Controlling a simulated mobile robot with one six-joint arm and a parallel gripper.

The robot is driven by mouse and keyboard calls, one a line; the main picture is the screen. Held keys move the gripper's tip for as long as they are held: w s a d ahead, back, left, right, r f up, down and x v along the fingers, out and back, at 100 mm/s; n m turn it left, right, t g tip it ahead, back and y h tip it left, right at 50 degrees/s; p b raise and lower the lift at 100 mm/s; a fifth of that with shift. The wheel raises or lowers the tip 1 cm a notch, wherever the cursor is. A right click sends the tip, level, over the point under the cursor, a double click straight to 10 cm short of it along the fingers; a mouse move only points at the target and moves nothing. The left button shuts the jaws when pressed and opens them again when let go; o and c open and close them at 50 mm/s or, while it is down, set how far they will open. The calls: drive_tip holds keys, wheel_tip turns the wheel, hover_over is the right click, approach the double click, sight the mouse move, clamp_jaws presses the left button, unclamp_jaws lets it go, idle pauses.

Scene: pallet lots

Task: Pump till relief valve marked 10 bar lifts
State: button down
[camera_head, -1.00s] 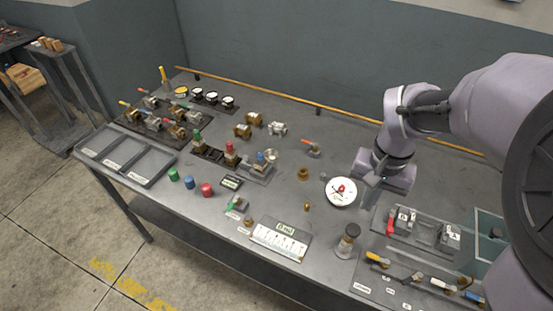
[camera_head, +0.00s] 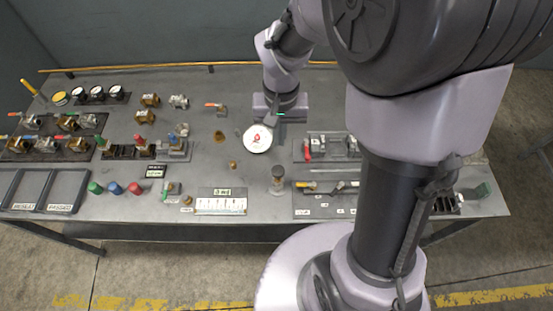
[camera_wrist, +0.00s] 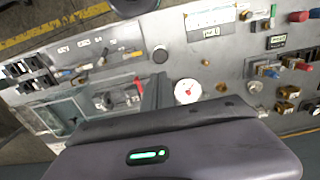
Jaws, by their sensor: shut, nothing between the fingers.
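A white round gauge (camera_head: 257,139) with red on its dial sits on the grey bench; it also shows in the wrist view (camera_wrist: 187,91). My gripper (camera_head: 278,118) is shut and empty, just behind and to the right of the gauge in the head view. A dark-topped cylinder (camera_head: 277,182) stands in front of the gauge. Fittings with a green cap (camera_head: 101,142), a red cap (camera_head: 138,141) and a blue cap (camera_head: 172,138) stand to the left. Their markings are too small to read, so I cannot tell which is 10 bar. My arm hides part of the bench's right side.
A panel with a red lever (camera_head: 308,148) lies right of the gauge. A white label card (camera_head: 221,206) lies near the front edge. Trays (camera_head: 65,190), loose coloured caps (camera_head: 115,188) and several valves (camera_head: 72,146) fill the left. Bare bench lies around the gauge.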

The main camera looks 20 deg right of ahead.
sight(279, 171)
wheel_tip(279, 171, down, 14)
drive_tip(key=b, duration=0.3)
drive_tip(key=shift+a+b, duration=0.1)
drive_tip(key=shift+b, duration=0.25)
wheel_tip(279, 171, down, 4)
drive_tip(key=b, duration=0.3)
drive_tip(key=shift+s+r, duration=0.2)
drive_tip(key=shift+s, duration=0.05)
drive_tip(key=shift+w, duration=0.1)
